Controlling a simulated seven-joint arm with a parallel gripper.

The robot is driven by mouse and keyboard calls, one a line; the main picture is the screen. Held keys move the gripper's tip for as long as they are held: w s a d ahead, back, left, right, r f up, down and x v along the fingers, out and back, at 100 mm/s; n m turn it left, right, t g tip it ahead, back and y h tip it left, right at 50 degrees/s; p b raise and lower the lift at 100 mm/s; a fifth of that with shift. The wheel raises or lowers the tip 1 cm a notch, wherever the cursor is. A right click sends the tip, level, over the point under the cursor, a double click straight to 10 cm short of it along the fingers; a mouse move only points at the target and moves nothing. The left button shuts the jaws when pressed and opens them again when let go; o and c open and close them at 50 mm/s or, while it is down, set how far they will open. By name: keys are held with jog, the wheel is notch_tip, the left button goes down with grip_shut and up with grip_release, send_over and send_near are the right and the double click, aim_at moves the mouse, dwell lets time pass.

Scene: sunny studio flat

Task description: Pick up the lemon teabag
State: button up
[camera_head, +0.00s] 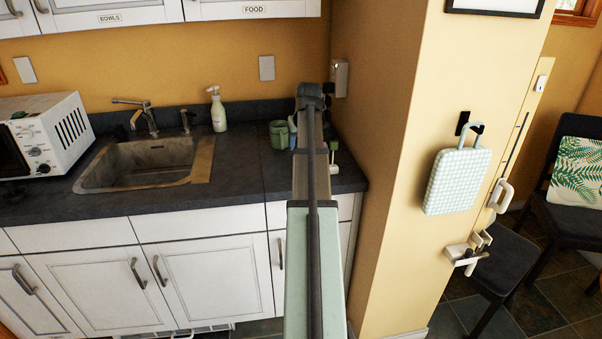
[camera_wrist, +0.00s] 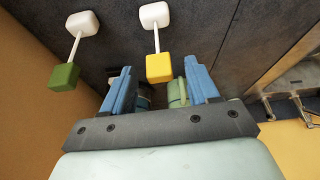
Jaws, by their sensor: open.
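In the wrist view, the teabag with a yellow block-like tag (camera_wrist: 159,68), likely the lemon one, has a white stick-like string and a white rounded end (camera_wrist: 155,15). My gripper (camera_wrist: 157,70) is open, its two blue fingers to the left and right of the yellow tag. I cannot tell how far the tag is from the fingers in depth. A second teabag with a green tag (camera_wrist: 64,77) lies to the left, outside the fingers. In the head view, my arm hides the yellow teabag and most of my gripper; the green tag (camera_head: 334,145) shows just right of it.
A green mug (camera_head: 279,134) stands left of my arm on the dark counter (camera_head: 237,170); green also shows between the fingers in the wrist view. A yellow wall (camera_wrist: 30,70) is close on the left there. The sink (camera_head: 150,163) and soap bottle (camera_head: 218,110) are farther left.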

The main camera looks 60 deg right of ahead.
jog(key=x, duration=0.4)
jog(key=shift+s+a+f, duration=0.1)
jog(key=shift+f, duration=0.1)
grip_shut()
dwell(0.4)
